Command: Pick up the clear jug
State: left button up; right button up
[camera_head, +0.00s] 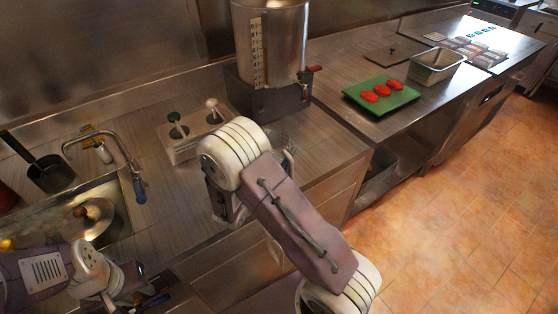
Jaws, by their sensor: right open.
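What looks like part of the clear jug (284,139), a glassy rounded shape, shows just behind my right wrist on the steel counter. Most of it is hidden by my arm, so I cannot be sure of its outline or handle. My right gripper (224,208) points down over the front of the counter, left of that shape; it is open, and I see nothing held in it. My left gripper (135,287) is low at the left, in front of the sink; its fingers are too unclear to judge.
A tall dispenser (285,45) with a red-handled tap stands behind. A green board (385,103) with red slices lies right.

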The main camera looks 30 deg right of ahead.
jog(key=shift+a+r, duration=0.1)
jog(key=shift+a, duration=0.1)
jog(key=shift+c, duration=1.3)
jog(key=c, duration=1)
jog(key=shift+o, duration=0.2)
jog(key=shift+r, duration=0.1)
